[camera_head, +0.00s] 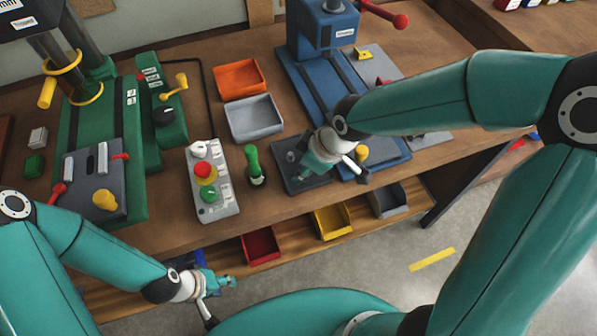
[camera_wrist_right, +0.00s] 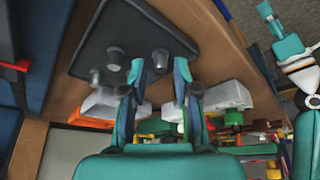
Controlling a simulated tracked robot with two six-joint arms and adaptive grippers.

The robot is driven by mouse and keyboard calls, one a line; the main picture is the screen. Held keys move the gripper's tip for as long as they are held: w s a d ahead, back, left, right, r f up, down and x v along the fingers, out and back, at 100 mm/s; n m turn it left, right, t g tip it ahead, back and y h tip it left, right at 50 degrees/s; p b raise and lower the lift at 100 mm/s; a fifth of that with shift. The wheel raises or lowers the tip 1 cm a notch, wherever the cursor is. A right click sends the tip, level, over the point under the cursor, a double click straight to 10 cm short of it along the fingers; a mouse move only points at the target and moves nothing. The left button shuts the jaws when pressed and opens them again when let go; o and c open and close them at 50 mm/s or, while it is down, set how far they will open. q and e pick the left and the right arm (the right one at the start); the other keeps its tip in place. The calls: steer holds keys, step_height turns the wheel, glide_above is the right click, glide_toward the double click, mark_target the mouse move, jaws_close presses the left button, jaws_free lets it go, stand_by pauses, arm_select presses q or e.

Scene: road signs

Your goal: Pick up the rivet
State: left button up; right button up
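A dark plate (camera_head: 283,177) lies near the bench's front edge, partly hidden under my right gripper. In the wrist view the same plate (camera_wrist_right: 135,25) carries small grey metal pieces. One grey piece (camera_wrist_right: 159,59), which looks like the rivet, stands in line with the gap between the fingers; two others (camera_wrist_right: 115,56) (camera_wrist_right: 95,76) are to its left. My right gripper (camera_head: 306,172) is over the plate; in the wrist view its fingers (camera_wrist_right: 160,78) are apart with nothing held between them. My left gripper (camera_head: 228,282) hangs low in front of the bench, away from the plate; its finger gap is unclear.
A green-handled tool (camera_head: 253,163) and a button box (camera_head: 209,185) stand left of the plate. Orange (camera_head: 240,78) and grey (camera_head: 254,118) trays lie behind. A blue press (camera_head: 325,25) stands behind my right arm. Red (camera_head: 260,245) and yellow (camera_head: 332,221) bins sit below the bench edge.

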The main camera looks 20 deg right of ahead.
steer(key=shift+w+a+f, duration=0.2)
steer(key=shift+f, duration=0.45)
steer(key=c, duration=0.5)
